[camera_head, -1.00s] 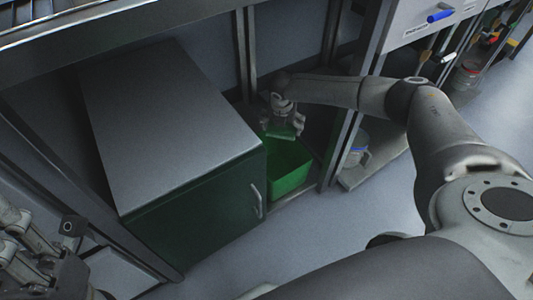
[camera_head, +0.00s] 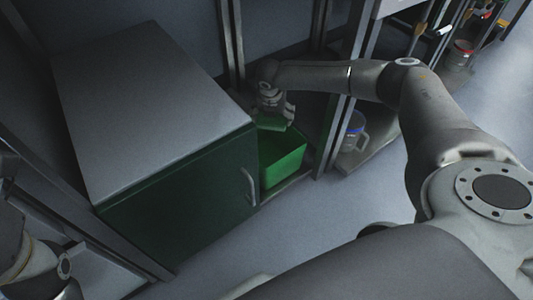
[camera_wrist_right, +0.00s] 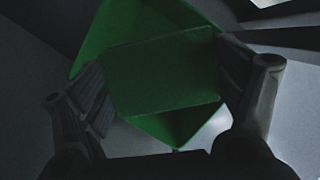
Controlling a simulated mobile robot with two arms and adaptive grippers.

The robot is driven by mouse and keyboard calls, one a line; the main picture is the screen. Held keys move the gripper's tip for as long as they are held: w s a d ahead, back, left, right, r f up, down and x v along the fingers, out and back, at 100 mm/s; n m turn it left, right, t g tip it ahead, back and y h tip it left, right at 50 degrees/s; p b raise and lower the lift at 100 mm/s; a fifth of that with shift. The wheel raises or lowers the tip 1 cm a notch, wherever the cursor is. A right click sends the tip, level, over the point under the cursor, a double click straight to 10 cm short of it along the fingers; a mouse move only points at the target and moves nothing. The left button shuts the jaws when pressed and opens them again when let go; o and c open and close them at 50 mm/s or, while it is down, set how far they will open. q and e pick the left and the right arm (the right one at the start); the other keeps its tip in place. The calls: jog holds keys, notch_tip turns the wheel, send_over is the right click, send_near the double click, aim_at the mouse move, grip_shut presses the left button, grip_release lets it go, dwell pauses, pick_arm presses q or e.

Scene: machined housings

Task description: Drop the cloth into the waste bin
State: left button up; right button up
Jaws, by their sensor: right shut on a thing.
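The green waste bin (camera_head: 288,165) stands on the floor-level shelf just right of the cabinet, its top open. My right gripper (camera_head: 273,116) is above the bin's back left part, pointing down. It is shut on a green cloth (camera_wrist_right: 162,75), which spans between the two fingers in the right wrist view. In that view the bin's green walls (camera_wrist_right: 172,126) show behind and below the cloth. The cloth looks dark and stiff-edged, and its far side is hidden. Part of my left arm shows at the lower left of the head view, but its fingertips do not.
A dark green cabinet (camera_head: 185,195) with a grey top and a handle is close on the bin's left. A metal rack post (camera_head: 335,125) stands to the right. A clear jug (camera_head: 352,135) sits on the shelf beyond it. The floor in front is clear.

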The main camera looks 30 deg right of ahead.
jog(key=shift+f, duration=0.2)
jog(key=o, duration=0.8)
jog(key=v, duration=1.2)
jog(key=shift+d, duration=0.1)
